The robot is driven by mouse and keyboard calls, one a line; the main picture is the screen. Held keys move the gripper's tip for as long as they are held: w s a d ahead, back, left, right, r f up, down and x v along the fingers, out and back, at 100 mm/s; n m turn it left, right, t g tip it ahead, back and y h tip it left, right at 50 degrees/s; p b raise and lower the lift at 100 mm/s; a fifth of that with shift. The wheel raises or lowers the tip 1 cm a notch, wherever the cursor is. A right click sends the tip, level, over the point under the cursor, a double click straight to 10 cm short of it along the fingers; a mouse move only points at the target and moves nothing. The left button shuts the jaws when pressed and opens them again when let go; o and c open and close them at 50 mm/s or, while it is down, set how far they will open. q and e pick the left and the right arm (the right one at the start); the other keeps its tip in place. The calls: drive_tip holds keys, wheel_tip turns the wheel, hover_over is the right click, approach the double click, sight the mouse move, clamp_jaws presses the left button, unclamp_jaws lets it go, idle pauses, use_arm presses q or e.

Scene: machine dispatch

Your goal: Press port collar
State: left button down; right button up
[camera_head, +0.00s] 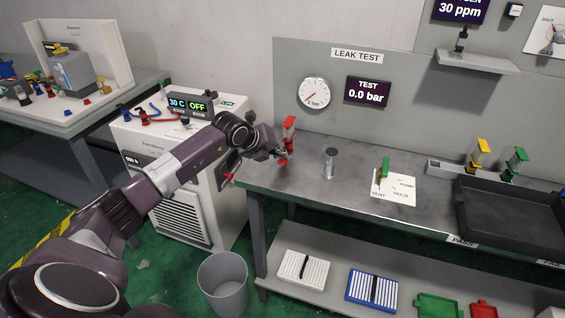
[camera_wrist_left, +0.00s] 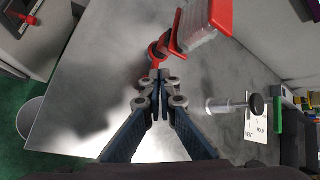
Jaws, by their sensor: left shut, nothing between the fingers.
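A red ring-shaped collar (camera_wrist_left: 155,52) shows in the wrist view at the foot of a red-and-clear upright part (camera_wrist_left: 205,22). I cannot be sure that this ring is the port collar. In the head view the upright part (camera_head: 289,124) stands at the left end of the bench, with red at its foot (camera_head: 283,161) beside my gripper. My left gripper (camera_head: 277,154) is shut and empty, its fingertips (camera_wrist_left: 161,78) right at the red ring. Whether they touch it is not clear. My right gripper is in neither view.
A metal post with a dark top (camera_head: 329,161) stands on the bench to the right of the gripper. A green-handled valve (camera_head: 384,167) on a white plate stands farther right. A black tray (camera_head: 510,218) is at the right. A grey bin (camera_head: 222,284) stands on the floor.

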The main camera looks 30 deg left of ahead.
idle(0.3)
use_arm(q)
drive_tip(key=shift+f+b, duration=0.65)
drive_tip(key=shift+f, duration=0.35)
idle(0.6)
drive_tip(key=shift+r, duration=0.1)
drive_tip(key=shift+r+p, duration=0.8)
drive_tip(key=shift+r, duration=0.45)
drive_tip(key=shift+r+p, duration=1.5)
drive_tip(key=shift+r, duration=1.05)
drive_tip(key=shift+d+f, duration=0.1)
